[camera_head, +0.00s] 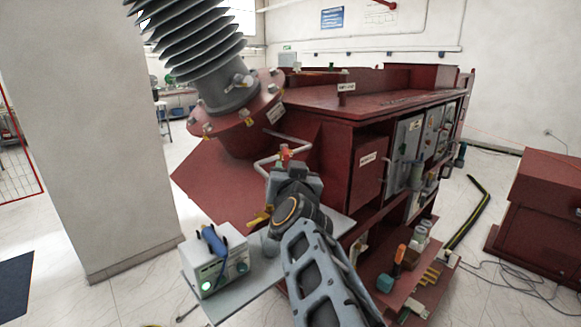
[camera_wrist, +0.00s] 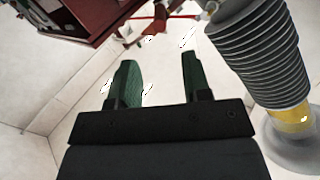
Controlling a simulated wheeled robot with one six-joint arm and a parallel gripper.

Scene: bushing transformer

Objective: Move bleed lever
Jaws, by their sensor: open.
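A small red lever-like part (camera_head: 285,153) sits on the light pipe beside the tilted bushing's flange. A red part (camera_wrist: 160,14) shows at the top of the wrist view, ahead of the fingers; it appears to be the same one. I cannot tell for sure which part is the bleed lever. A yellow handle (camera_head: 259,217) also shows, left of my arm, above the shelf. My gripper (camera_wrist: 158,62) is open, with two green fingers apart and nothing between them. In the head view my arm's end hides the fingers and part of the pipe.
The grey ribbed bushing (camera_head: 199,40) stands close by; it also fills the wrist view's right side (camera_wrist: 262,60). The dark red transformer (camera_head: 370,105) lies right. A device with a blue handle (camera_head: 213,258) sits on the grey shelf.

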